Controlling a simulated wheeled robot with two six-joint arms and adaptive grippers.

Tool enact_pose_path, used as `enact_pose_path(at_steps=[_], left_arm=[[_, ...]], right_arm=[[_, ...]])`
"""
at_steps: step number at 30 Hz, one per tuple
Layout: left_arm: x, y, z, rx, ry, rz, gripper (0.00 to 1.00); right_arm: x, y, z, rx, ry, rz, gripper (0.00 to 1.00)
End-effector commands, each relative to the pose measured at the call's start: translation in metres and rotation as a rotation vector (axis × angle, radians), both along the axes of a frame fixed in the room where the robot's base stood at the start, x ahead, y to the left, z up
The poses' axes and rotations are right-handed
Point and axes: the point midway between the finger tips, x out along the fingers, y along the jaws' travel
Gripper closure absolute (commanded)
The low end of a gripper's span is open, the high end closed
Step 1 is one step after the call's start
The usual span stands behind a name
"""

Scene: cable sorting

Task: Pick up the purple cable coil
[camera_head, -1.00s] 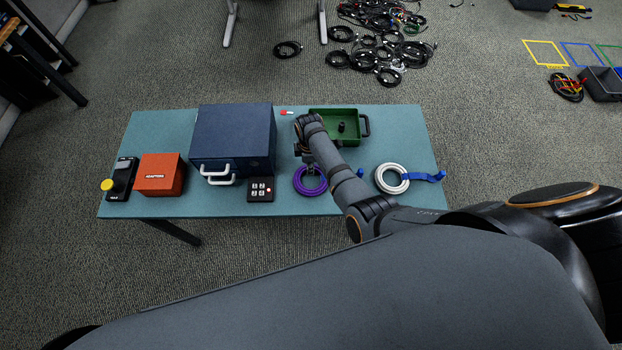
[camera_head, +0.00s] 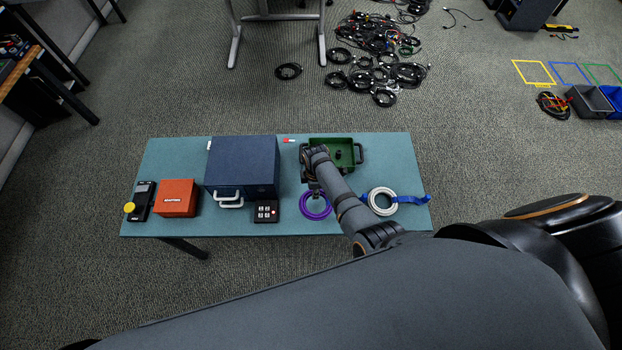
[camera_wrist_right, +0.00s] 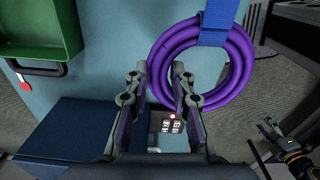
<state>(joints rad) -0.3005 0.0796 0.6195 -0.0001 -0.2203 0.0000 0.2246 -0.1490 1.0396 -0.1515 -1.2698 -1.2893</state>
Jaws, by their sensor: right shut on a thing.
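The purple cable coil (camera_head: 328,211) is a round ring near the front edge of the teal table, right of the small keypad. My right gripper (camera_head: 314,187) comes down on its far side. In the right wrist view, the coil (camera_wrist_right: 243,72) fills the upper right, with a blue strap (camera_wrist_right: 214,22) around it. There, my right gripper (camera_wrist_right: 158,80) has a finger on each side of the coil's near left part and is shut on it. I cannot tell clearly whether the coil is clear of the tabletop.
On the table (camera_head: 190,146) stand a dark blue box (camera_head: 242,165), an orange box (camera_head: 177,199), a black keypad (camera_head: 266,211), a green tray (camera_head: 345,150) behind my right arm, and a white coil (camera_head: 372,204) with a blue strap close right of the arm. Black cables (camera_head: 375,70) lie on the floor beyond.

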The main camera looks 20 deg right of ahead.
Motion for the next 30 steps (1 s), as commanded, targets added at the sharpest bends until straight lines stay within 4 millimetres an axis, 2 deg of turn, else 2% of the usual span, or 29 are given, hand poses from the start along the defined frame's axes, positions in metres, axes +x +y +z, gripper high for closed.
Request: enact_pose_path(at_steps=[1, 2, 3, 4, 12, 15, 21, 30], left_arm=[[0.0, 0.0, 0.027, 0.0, 0.0, 0.0, 0.5], [0.0, 0.0, 0.029, 0.0, -0.001, 0.0, 0.5], [0.001, 0.0, 0.015, 0.0, -0.002, 0.0, 0.5], [0.001, 0.0, 0.014, 0.0, -0.002, 0.0, 0.5], [0.002, 0.0, 0.013, 0.0, -0.003, 0.0, 0.5], [0.002, 0.0, 0.013, 0.0, -0.003, 0.0, 0.5], [0.001, 0.0, 0.013, 0.0, -0.001, 0.0, 0.5], [0.0, 0.0, 0.013, 0.0, -0.001, 0.0, 0.5]], right_arm=[[-0.009, -0.001, 0.022, -0.001, 0.002, 0.0, 1.0], [-0.014, -0.002, 0.024, -0.001, 0.002, 0.0, 1.0], [-0.021, -0.003, 0.014, 0.0, 0.0, -0.001, 1.0], [-0.027, -0.004, 0.016, 0.0, 0.0, -0.001, 1.0], [-0.075, -0.013, 0.038, 0.001, 0.0, -0.002, 1.0], [-0.087, -0.015, 0.044, 0.001, 0.0, -0.001, 1.0], [-0.097, -0.017, 0.049, 0.0, -0.001, -0.001, 1.0], [-0.097, -0.018, 0.05, 0.0, -0.001, -0.001, 1.0]])
